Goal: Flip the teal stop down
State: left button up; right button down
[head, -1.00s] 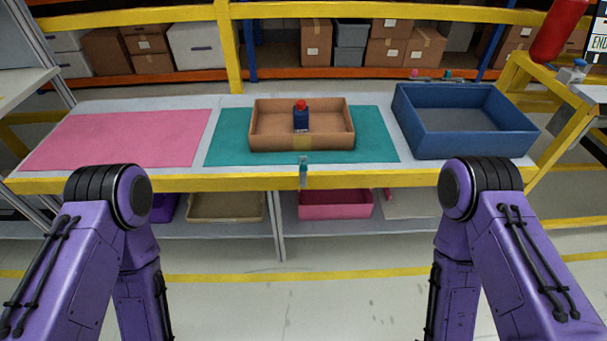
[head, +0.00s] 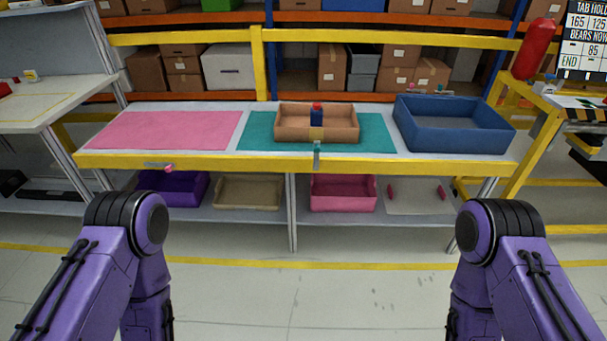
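The teal stop (head: 317,155) is a small grey and teal piece on the yellow front edge of the table, in front of the teal mat (head: 258,138). It stands upright, its top reaching a little above the edge. A pink-tipped stop (head: 160,167) lies flat along the same edge, in front of the pink mat (head: 165,130). A brown tray (head: 290,133) sits on the teal mat with a blue, red-capped bottle (head: 317,117) in it. Both my arms are low at the left and right, apart from the table. Neither gripper is in view.
A blue tray (head: 455,140) stands at the table's right. Small pink and teal knobs (head: 422,90) show behind it. Purple, beige and pink bins sit on the lower shelf. A yellow-framed stand (head: 510,150) is at the right. Clear floor lies before the table.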

aim_at(316, 145)
jog(key=k, duration=0.45)
jog(key=u, duration=0.6)
jog(key=i, duration=1.65)
jog(key=z, duration=0.5)
